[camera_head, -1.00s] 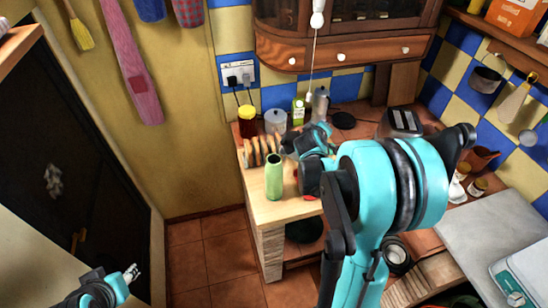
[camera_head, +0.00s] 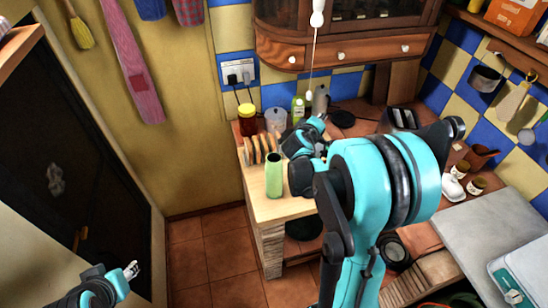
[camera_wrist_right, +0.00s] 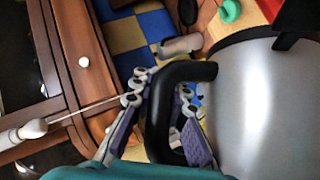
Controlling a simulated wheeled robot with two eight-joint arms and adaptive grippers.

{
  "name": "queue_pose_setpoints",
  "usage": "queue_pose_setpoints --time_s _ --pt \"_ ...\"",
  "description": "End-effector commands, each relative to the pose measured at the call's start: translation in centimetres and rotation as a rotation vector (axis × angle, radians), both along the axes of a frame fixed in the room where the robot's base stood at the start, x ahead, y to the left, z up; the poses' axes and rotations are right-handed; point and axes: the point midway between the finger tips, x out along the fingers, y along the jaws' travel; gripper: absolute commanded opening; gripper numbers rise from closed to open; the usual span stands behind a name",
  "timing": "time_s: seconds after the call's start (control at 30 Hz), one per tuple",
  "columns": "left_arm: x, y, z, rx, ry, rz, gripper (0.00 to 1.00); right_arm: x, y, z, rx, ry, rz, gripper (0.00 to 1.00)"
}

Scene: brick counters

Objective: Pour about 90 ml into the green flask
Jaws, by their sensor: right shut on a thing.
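The green flask (camera_head: 273,175) stands upright on the near end of the wooden counter in the head view. My right gripper (camera_wrist_right: 165,110) is shut on the black handle of a large silver jug (camera_wrist_right: 255,100), seen close up in the wrist view. In the head view my right gripper (camera_head: 312,132) is beside the flask, to its right and further back; my own arm hides most of it and the jug. The jug's spout and contents do not show. My left gripper (camera_head: 131,270) is low at the left, far from the counter, its fingers too small to read.
Behind the flask stand a toast rack (camera_head: 262,150), a red jar with yellow lid (camera_head: 247,120), a grey canister (camera_head: 276,120) and a green bottle (camera_head: 298,108). A wooden cabinet (camera_head: 345,45) hangs above. A toaster (camera_head: 400,118) stands at the right. The tiled floor is open at left.

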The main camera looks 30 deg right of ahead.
Motion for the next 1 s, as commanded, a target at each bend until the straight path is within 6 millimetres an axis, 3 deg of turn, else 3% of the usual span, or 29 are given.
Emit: queue_pose_setpoints --time_s 1.0 --pt "0.0 0.0 0.3 0.000 0.000 0.000 0.40 0.3 0.8 1.5 -0.095 0.023 0.003 0.00"
